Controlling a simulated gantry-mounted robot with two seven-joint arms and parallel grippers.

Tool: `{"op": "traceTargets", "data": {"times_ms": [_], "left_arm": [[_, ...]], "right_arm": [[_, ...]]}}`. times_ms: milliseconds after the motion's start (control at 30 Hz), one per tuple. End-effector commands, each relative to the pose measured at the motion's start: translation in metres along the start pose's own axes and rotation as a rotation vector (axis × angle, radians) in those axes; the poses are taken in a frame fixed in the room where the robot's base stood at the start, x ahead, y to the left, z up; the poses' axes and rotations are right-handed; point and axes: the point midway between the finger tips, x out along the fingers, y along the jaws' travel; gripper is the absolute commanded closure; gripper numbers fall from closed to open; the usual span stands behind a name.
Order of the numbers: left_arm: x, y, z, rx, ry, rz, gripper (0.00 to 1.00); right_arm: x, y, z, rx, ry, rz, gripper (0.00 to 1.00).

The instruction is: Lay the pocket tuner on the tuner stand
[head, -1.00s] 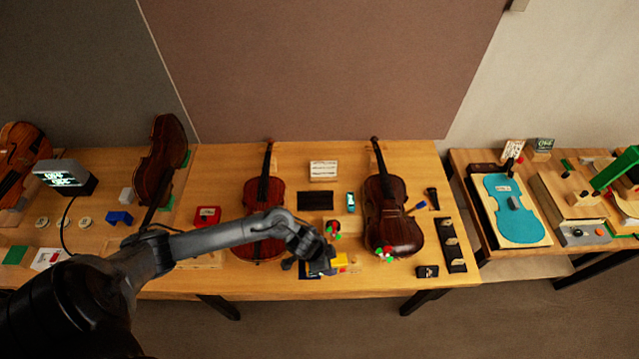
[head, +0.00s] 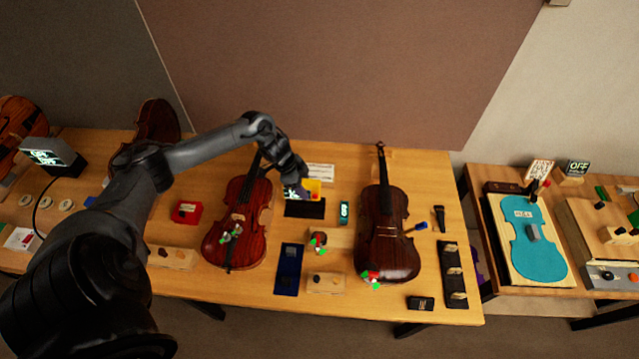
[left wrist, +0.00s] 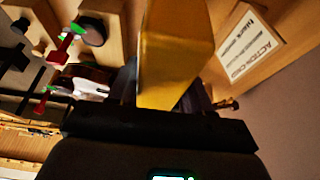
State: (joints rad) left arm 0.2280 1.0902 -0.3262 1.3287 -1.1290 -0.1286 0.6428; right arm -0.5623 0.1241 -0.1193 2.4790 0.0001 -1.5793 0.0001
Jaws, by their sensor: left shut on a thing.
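The yellow block held by my left gripper (head: 304,189), which I take to be the pocket tuner (head: 315,185), fills the upper middle of the left wrist view (left wrist: 173,50). The dark fingers close on it from both sides. In the head view it is over the back edge of a flat black slab (head: 305,209), apparently the tuner stand. I cannot tell whether the two touch. A small device with a lit teal screen (head: 344,212) lies just right of the slab. My right gripper is not in view.
A printed card (head: 321,171) stands behind the slab. Violins lie left (head: 238,222) and right (head: 387,235). In front are a dark blue mat (head: 288,268), a wooden block (head: 326,283) and a red-and-green piece (head: 318,240). Some bare table shows between them.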

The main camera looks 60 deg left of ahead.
Motion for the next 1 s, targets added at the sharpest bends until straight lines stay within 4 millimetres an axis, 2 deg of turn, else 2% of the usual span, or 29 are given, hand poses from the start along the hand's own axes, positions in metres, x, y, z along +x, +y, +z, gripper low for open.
{"op": "traceTargets", "data": {"times_ms": [100, 300, 800, 1000], "left_arm": [[0.009, 0.0, 0.003, 0.0, 0.001, -0.001, 0.85], [0.009, 0.0, 0.003, 0.001, 0.001, -0.002, 0.85], [0.005, 0.0, 0.002, -0.001, 0.003, -0.002, 0.85], [0.022, 0.0, 0.009, -0.002, 0.003, -0.001, 0.85]], "right_arm": [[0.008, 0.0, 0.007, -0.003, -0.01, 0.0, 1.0], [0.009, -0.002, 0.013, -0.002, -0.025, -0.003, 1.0], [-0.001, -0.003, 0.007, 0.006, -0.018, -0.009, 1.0], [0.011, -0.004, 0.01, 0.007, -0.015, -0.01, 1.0]]}}
